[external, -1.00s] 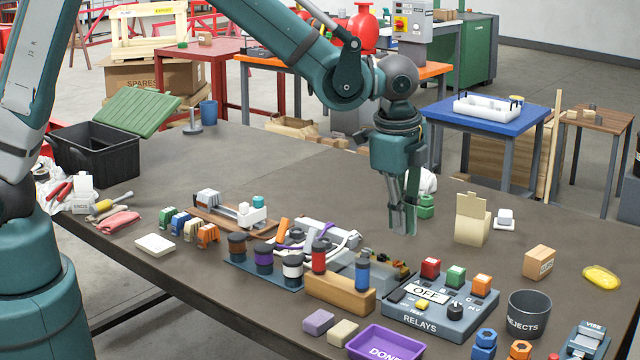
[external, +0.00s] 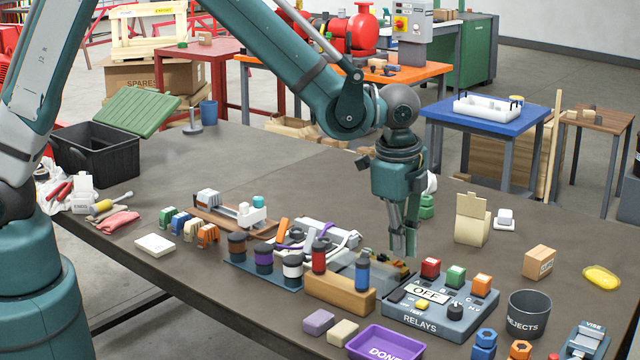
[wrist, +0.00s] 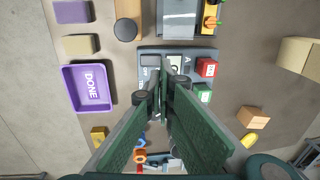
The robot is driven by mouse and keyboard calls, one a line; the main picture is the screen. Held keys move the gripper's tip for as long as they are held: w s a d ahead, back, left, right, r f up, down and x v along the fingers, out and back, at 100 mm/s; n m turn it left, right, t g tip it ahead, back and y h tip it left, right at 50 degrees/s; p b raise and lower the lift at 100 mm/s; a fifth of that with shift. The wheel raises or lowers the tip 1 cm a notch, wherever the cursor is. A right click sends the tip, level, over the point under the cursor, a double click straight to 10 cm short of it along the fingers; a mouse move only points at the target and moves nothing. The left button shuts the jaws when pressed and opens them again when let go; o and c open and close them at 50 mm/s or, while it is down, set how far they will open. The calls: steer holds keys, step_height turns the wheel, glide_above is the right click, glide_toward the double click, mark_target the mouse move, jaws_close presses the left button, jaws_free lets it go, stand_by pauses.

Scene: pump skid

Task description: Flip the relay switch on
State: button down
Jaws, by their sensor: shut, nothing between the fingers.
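The grey relay panel (external: 450,317) lies on the dark table at the front right, marked RELAYS. It carries a display (external: 428,293) reading OFF, red (external: 430,268), green (external: 456,276) and orange (external: 481,285) blocks, a black knob (external: 455,311) and a small yellow part (external: 421,305). My gripper (external: 404,256) points down behind and above the panel's rear left corner, apart from it. Its fingers are shut and empty. In the wrist view my gripper (wrist: 167,90) covers much of the panel (wrist: 208,53), so the switch itself cannot be made out.
A wooden block with bottles (external: 340,293) stands left of the panel. The purple DONE tray (external: 386,345) is in front, and the dark REJECTS cup (external: 528,315) is at right. A cardboard box (external: 539,262) sits further right. The table behind my gripper is mostly clear.

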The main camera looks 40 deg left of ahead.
mark_target(398, 292)
steer(key=shift+w+f, duration=0.2)
steer(key=shift+f, duration=1.2)
steer(key=shift+w+f, duration=0.2)
steer(key=shift+f, duration=1.2)
steer(key=shift+w+f, duration=0.2)
steer(key=shift+f, duration=1.2)
steer(key=shift+w+f+g+b, duration=0.3)
steer(key=shift+f+g+b, duration=0.3)
steer(key=shift+b, duration=0.3)
steer(key=shift+s+r, duration=0.1)
steer(key=shift+r, duration=0.1)
steer(key=shift+s, duration=0.15)
steer(key=shift+s+r, duration=0.2)
steer(key=shift+s, duration=0.4)
steer(key=shift+r, duration=0.1)
